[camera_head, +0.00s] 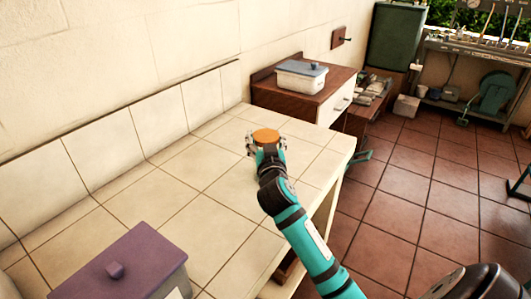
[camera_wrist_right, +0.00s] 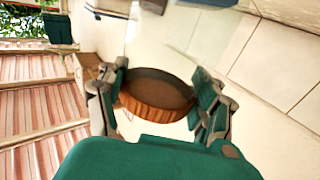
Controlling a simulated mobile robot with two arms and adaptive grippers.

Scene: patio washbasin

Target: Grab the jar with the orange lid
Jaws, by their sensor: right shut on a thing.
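The jar's round orange lid (camera_head: 266,135) shows on the tiled counter (camera_head: 200,217) in the head view, toward the counter's far end. My right gripper (camera_head: 266,146) is around the jar, with a finger on each side. In the right wrist view the orange-brown lid (camera_wrist_right: 158,93) sits between the two fingers of my right gripper (camera_wrist_right: 158,100), which is shut on the jar. The jar's clear body is mostly hidden, and I cannot tell whether it rests on the tiles or is slightly above them. My left gripper is in neither view.
A purple lidded box (camera_head: 125,268) stands at the counter's near end. A white container with a blue-grey lid (camera_head: 301,77) stands on a brown wooden cabinet (camera_head: 275,98) beyond the counter. The tiled wall borders the counter's left side. Red floor tiles (camera_head: 400,190) lie open to the right.

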